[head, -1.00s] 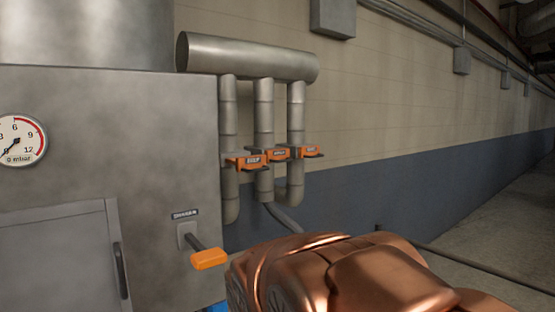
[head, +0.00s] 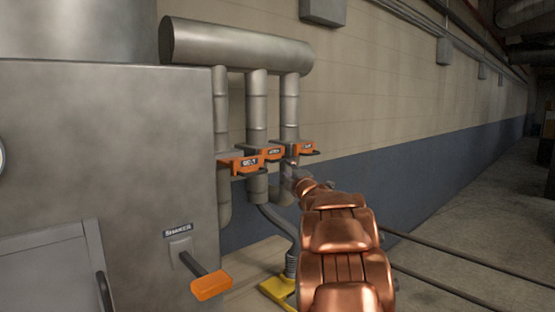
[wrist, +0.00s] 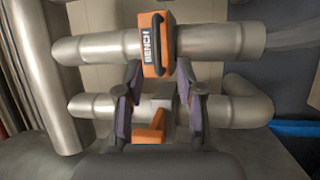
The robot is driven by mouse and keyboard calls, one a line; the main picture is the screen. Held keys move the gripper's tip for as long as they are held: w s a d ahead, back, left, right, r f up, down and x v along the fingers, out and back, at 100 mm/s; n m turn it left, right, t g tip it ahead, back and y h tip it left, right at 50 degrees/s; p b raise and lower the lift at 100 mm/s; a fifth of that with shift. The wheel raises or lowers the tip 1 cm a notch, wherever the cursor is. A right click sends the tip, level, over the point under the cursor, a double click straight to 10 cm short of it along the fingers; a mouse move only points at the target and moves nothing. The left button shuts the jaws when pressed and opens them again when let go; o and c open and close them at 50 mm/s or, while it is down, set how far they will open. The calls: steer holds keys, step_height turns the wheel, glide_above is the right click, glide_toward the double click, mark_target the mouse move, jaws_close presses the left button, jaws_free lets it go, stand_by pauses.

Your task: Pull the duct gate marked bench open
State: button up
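The orange duct gate marked BENCH (wrist: 153,50) sits across a grey duct pipe at the top middle of the wrist view. In the head view three orange gates are on the vertical pipes; their labels are hard to read, and my arm reaches to the right one (head: 304,148). My gripper (wrist: 159,70) is open, its two dark fingers apart, with the tips near the lower end of the BENCH gate. I cannot tell whether they touch it. My gripper (head: 292,172) looks small and partly hidden behind my arm in the head view.
Another orange gate (wrist: 150,130) shows between my fingers, lower in the wrist view. The left gate (head: 244,164) and middle gate (head: 271,154) are close beside the right one. A metal cabinet (head: 100,150) with an orange-handled lever (head: 211,286) stands left. Open floor lies right.

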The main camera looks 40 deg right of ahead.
mark_target(282, 160)
steer(key=shift+r+p+x, duration=0.2)
steer(key=shift+p+x, duration=0.6)
steer(key=shift+x, duration=0.95)
steer(key=shift+r+p+x, duration=0.2)
steer(key=shift+p+x, duration=0.55)
steer(key=shift+x, duration=1.05)
steer(key=shift+w+d+f, duration=0.1)
steer(key=shift+w+d, duration=0.05)
steer(key=shift+w, duration=0.3)
steer(key=shift+c, duration=0.4)
jaws_close()
